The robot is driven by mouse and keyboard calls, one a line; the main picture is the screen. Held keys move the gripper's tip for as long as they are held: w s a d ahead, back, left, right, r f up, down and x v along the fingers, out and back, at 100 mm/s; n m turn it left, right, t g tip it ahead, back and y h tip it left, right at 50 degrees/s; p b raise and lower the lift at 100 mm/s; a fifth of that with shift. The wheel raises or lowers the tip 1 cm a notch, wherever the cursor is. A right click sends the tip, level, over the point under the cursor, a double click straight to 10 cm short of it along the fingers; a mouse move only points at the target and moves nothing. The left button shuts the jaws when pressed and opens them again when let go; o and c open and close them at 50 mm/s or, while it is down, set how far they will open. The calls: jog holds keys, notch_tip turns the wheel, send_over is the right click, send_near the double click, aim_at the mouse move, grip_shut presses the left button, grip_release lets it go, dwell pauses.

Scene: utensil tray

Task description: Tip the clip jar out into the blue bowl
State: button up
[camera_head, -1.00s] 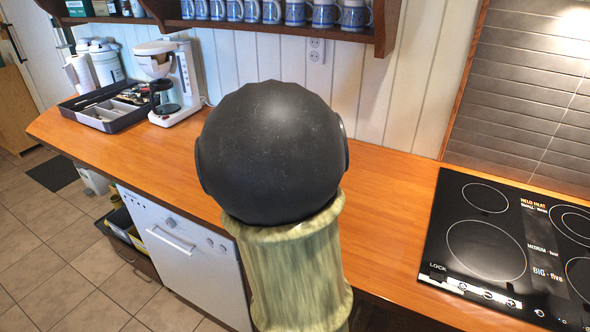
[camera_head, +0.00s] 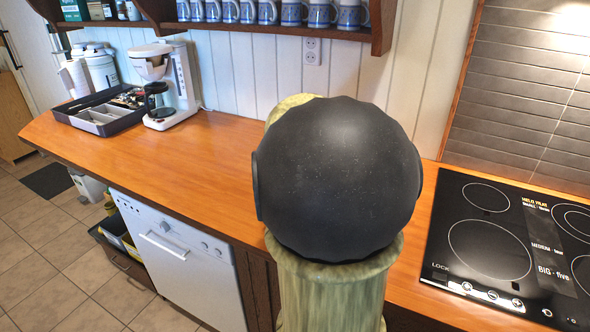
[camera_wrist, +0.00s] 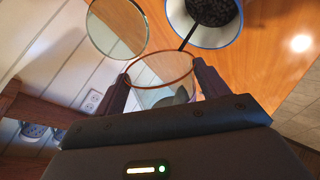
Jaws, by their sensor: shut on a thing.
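In the wrist view my gripper (camera_wrist: 165,82) is shut on a clear glass jar (camera_wrist: 165,96), one finger on each side. The jar's orange-tinted rim faces up in the picture, and a dark grey shape shows inside it; I cannot tell how much it holds. Beyond it, at the top, is a round, pale bowl with a blue rim (camera_wrist: 206,46), with a dark grainy heap in it. A thin dark strip runs from the bowl towards the jar. In the head view my arm hides the gripper, jar and bowl.
A round clear glass dish (camera_wrist: 118,30) is left of the bowl in the wrist view. The wooden counter (camera_head: 190,150) is clear left of my arm. A grey utensil tray (camera_head: 95,122) and a coffee maker (camera_head: 170,85) stand at its left; a black cooktop (camera_head: 500,240) is right.

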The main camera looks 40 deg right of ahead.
jog(key=shift+s+d+t+b, duration=0.2)
jog(key=shift+t+b, duration=0.2)
jog(key=shift+b, duration=0.5)
jog(key=shift+w+a+r+g+p, duration=0.2)
jog(key=shift+r+g+p, duration=0.2)
jog(key=shift+p, duration=0.5)
jog(key=g+p, duration=0.1)
jog(key=p, duration=0.1)
jog(key=w+n+p, duration=0.1)
jog(key=p, duration=0.1)
jog(key=shift+w+a+r+g+h, duration=0.2)
jog(key=shift+a+g+h, duration=0.1)
jog(key=shift+g, duration=0.1)
jog(key=shift+w+f+g, duration=0.1)
jog(key=shift+f+g, duration=0.2)
jog(key=shift+f, duration=0.05)
